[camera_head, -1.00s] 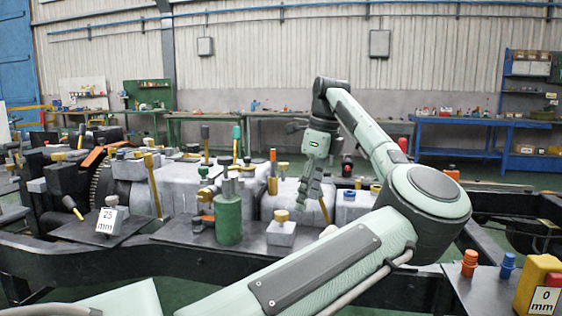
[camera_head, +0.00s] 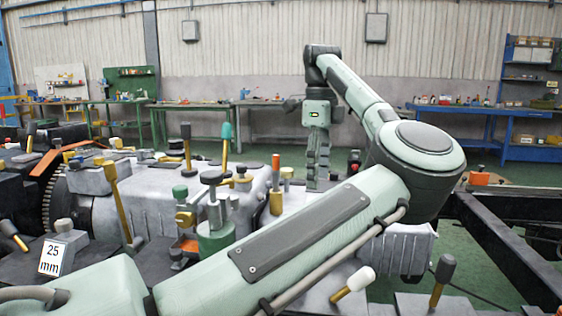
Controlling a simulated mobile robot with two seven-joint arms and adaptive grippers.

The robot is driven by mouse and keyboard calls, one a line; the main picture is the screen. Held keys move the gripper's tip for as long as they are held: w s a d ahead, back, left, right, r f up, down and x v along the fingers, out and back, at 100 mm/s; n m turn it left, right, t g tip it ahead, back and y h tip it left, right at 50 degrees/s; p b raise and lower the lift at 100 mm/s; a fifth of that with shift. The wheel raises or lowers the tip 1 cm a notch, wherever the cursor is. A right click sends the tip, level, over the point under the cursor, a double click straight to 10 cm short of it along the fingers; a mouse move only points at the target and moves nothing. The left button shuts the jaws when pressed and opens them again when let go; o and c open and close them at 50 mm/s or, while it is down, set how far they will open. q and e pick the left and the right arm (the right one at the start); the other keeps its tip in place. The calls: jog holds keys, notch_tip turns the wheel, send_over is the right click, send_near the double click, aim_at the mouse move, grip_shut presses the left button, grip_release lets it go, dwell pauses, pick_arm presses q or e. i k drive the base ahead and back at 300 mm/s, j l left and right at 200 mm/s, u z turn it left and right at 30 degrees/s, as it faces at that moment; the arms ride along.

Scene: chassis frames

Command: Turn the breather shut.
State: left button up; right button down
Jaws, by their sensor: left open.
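The grey casing (camera_head: 150,205) carries several levers, knobs and fittings. I cannot tell for sure which one is the breather. Among them are a brass fitting with a green cap (camera_head: 182,207) and a green cylinder (camera_head: 215,241) with a dark round knob (camera_head: 211,177). My left gripper (camera_head: 317,182) hangs fingers down over the far right part of the casing, right of these fittings. It is open, with nothing seen between its fingers. My own left forearm hides much of the casing's right side. My right gripper is out of view.
A lever with a white knob (camera_head: 355,284) and one with a dark knob (camera_head: 442,280) stand at the front right. A dark frame rail (camera_head: 505,250) runs along the right. Workbenches line the back wall.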

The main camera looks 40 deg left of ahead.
aim_at(287, 173)
jog(key=i+j, duration=0.2)
jog(key=j, duration=0.2)
jog(key=i+j, duration=0.15)
jog(key=j, duration=0.25)
jog(key=i+j, duration=0.2)
jog(key=j, duration=0.15)
